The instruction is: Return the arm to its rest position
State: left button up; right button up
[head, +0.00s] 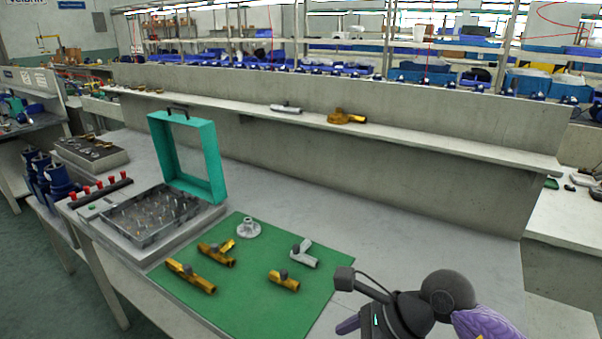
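My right arm (440,300) comes in at the bottom right, dark grey with purple parts. Its wrist end is low, by the right edge of the green mat (230,310). Its gripper is partly cut off by the bottom edge, and I cannot make out its fingers or anything held. My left arm and gripper are not in view. On the mat lie several brass fittings, such as one at the front left (190,276) and one at the right (283,281). A silver fitting (304,253) and a round silver flanged part (248,228) lie there too.
A grey fixture (150,222) with pins and an upright teal frame (215,165) stands left of the mat. A shelf (400,135) at the back holds a silver part (286,108) and a brass part (345,117). The bench (400,225) behind my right arm is clear.

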jog(key=s+a+r+m+t+y, duration=0.1)
jog(key=a+r+m+t+y, duration=0.15)
jog(key=a+r+y, duration=0.35)
notch_tip(320, 180, up, 6)
jog(key=w+d+m+t+y, duration=0.1)
jog(key=m+t+y, duration=0.1)
jog(key=m+t, duration=1.05)
jog(key=d+f+m+t+h, duration=0.1)
jog(key=d+f+m+h, duration=0.2)
jog(key=d+m+h, duration=0.65)
jog(key=d+f+m+t+h, duration=0.1)
jog(key=d+f+m+h, duration=0.35)
jog(key=m, duration=1.05)
jog(key=s+f+m+g+h, duration=0.4)
jog(key=s+f+m+g, duration=0.1)
jog(key=f+m+g, duration=0.15)
jog(key=s+a+f+m+g+y, duration=0.1)
jog(key=s+f+m+g, duration=0.1)
jog(key=s+f+g, duration=0.4)
jog(key=s+f+m+g+y, duration=0.1)
jog(key=s+f+m+g, duration=0.15)
jog(key=s, duration=0.65)
notch_tip(320, 180, down, 16)
jog(key=s+g, duration=0.2)
jog(key=s+d+f, duration=0.3)
jog(key=s+f, duration=0.8)
jog(key=s, duration=0.1)
jog(key=shift+s+f+n+g, duration=0.2)
jog(key=shift+f+n+g, duration=0.05)
jog(key=shift+n+g, duration=0.2)
